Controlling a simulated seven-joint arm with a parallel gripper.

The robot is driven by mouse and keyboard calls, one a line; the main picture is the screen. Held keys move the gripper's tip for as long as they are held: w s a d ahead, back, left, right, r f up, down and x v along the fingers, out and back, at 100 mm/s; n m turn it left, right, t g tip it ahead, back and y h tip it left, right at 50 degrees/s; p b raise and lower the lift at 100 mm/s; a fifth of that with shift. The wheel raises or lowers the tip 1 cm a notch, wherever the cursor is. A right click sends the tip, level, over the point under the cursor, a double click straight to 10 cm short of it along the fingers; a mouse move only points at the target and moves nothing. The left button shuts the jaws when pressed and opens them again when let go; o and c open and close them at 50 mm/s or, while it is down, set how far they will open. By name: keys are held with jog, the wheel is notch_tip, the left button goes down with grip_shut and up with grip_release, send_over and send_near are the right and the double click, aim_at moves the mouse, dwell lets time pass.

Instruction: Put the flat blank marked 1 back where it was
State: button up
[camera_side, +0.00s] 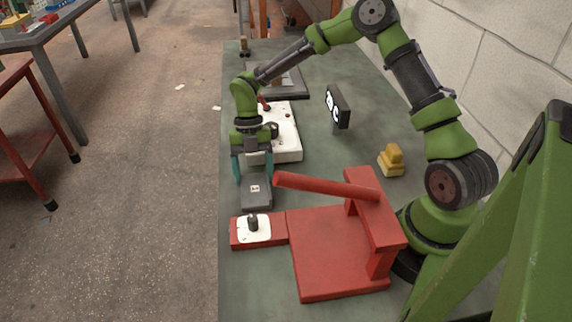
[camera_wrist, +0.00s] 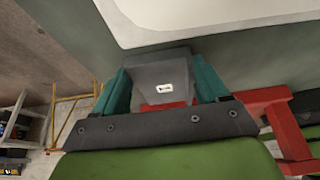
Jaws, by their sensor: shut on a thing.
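My gripper (camera_side: 254,172) has its two teal fingers on either side of a flat grey blank (camera_side: 256,201) and is shut on it. The blank carries a small white label with a dark mark, too small to read for certain. In the wrist view the blank (camera_wrist: 160,70) sits between the teal fingers (camera_wrist: 163,82), its label facing the camera. In the side view it appears just behind the red block with the white pad; whether it touches the bench cannot be told.
A red press (camera_side: 340,245) with a long lever stands in front, the lever reaching near the blank. Its red side block (camera_side: 272,238) bears a white pad and dark knob. Behind my gripper are a white fixture (camera_side: 289,140) and grey frame (camera_side: 290,85). A black sign (camera_side: 340,105) and yellow block (camera_side: 391,160) stand right.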

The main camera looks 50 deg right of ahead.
jog(key=o, duration=1.7)
jog(key=shift+c, duration=0.2)
jog(key=v, duration=1.1)
jog(key=s+r+m+t, duration=0.5)
jog(key=s+m, duration=0.5)
jog(key=m, duration=0.5)
jog(key=s+a+r+m+t+h, duration=0.1)
jog(key=s+r+m+t, duration=0.4)
jog(key=m, duration=1.1)
jog(key=s+r, duration=0.3)
jog(key=s, duration=0.2)
jog(key=shift+s+r, duration=0.4)
